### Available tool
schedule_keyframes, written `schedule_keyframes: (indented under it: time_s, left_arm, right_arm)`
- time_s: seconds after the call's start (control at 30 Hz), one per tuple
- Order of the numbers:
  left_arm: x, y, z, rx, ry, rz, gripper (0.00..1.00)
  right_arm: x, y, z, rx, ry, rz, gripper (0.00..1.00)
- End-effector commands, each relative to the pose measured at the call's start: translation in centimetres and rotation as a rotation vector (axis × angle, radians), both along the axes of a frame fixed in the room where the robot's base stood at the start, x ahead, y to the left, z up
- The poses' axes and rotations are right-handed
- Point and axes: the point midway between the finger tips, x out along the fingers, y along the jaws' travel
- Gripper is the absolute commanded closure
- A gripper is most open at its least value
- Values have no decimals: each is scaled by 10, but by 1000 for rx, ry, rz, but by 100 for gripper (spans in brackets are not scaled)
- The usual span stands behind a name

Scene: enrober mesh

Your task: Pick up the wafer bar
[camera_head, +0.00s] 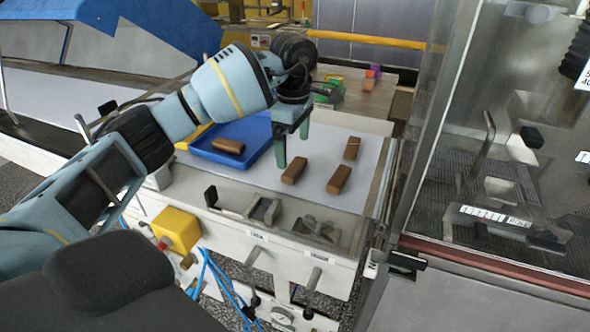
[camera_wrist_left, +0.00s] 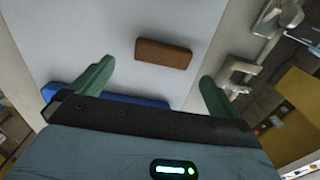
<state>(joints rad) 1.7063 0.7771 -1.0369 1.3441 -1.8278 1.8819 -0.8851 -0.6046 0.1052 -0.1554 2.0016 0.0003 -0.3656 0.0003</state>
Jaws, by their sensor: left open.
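Several brown wafer bars are in the head view. One bar (camera_head: 294,170) lies flat on the pale work surface (camera_head: 265,186), just beside and below my left gripper. Two others, a bar (camera_head: 339,179) and a bar (camera_head: 352,148), lie to its right. A fourth bar (camera_head: 228,146) lies in the blue tray (camera_head: 203,151). My left gripper (camera_head: 292,150) is open and empty, its green fingers pointing down above the surface. In the left wrist view one bar (camera_wrist_left: 163,53) lies ahead of the open fingers (camera_wrist_left: 158,70), apart from them. My right gripper is not in view.
A glass-sided machine (camera_head: 500,130) stands close on the right. Metal fittings (camera_head: 265,211) line the near edge of the surface, with a yellow box (camera_head: 177,229) below left. Coloured blocks and a green item (camera_head: 328,91) stand behind. Bare surface surrounds the bars.

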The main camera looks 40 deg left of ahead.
Motion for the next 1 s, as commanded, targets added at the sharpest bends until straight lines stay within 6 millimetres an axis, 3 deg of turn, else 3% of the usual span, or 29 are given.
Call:
schedule_keyframes:
  time_s: [0.17, 0.5, 0.8, 1.0]
  left_arm:
    - [-1, -1, -5, 1, 1, 1, 0]
    - [-3, -5, -48, 1, 0, 2, 0]
    - [-3, -5, -52, 1, -1, 1, 0]
    - [-3, -5, -51, 1, -1, 1, 26]
  right_arm:
    - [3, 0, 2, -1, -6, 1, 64]
    - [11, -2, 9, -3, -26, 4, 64]
    - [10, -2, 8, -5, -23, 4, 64]
    - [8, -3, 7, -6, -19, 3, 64]
